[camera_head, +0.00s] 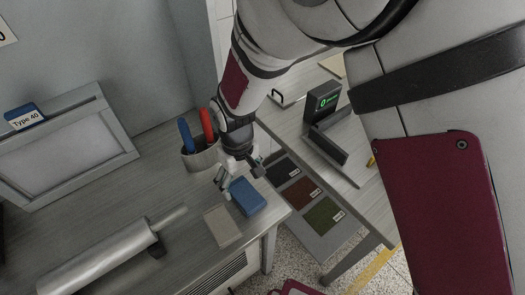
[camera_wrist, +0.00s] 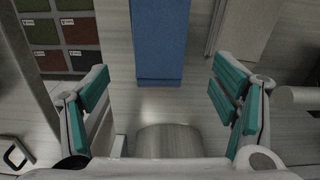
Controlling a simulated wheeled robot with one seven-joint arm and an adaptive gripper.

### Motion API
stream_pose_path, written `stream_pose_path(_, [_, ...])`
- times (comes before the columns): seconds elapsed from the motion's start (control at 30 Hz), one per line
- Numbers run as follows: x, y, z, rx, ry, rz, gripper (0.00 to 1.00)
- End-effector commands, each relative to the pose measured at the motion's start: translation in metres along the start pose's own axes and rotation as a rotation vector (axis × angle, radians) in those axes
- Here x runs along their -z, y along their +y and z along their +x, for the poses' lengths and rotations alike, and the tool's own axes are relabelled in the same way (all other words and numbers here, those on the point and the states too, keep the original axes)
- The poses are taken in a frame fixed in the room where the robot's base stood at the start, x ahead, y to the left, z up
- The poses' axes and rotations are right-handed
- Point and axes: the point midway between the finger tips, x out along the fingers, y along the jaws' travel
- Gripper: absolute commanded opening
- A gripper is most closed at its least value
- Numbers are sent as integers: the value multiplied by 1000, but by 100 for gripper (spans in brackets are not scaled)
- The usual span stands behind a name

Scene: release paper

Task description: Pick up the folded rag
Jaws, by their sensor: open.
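The folded rag appears to be the blue block-like piece (camera_head: 247,197) lying on the grey worktop near its right edge. It also shows at the top centre of the wrist view (camera_wrist: 159,42), where its far end is cut off. My gripper (camera_head: 241,180) is just above and behind the blue rag in the head view. In the wrist view, my gripper (camera_wrist: 160,98) has its teal-padded fingers wide apart with nothing between them. The rag's near end lies beyond the fingers, roughly in line with the gap.
A thin beige piece (camera_head: 222,227) lies beside the rag. A grey holder (camera_head: 201,158) with blue and red handles stands close behind my gripper. A metal roller (camera_head: 98,262) lies front left. Dark, red and green swatches (camera_head: 302,191) are right, past the worktop edge.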

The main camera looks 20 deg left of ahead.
Motion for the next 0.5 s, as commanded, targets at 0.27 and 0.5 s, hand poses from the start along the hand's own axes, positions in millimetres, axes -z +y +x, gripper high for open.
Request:
stream_pose_path(0.27, [-3,0,19,0,-2,1,80])
stream_pose_path(0.5, [-9,0,52,1,-2,1,80])
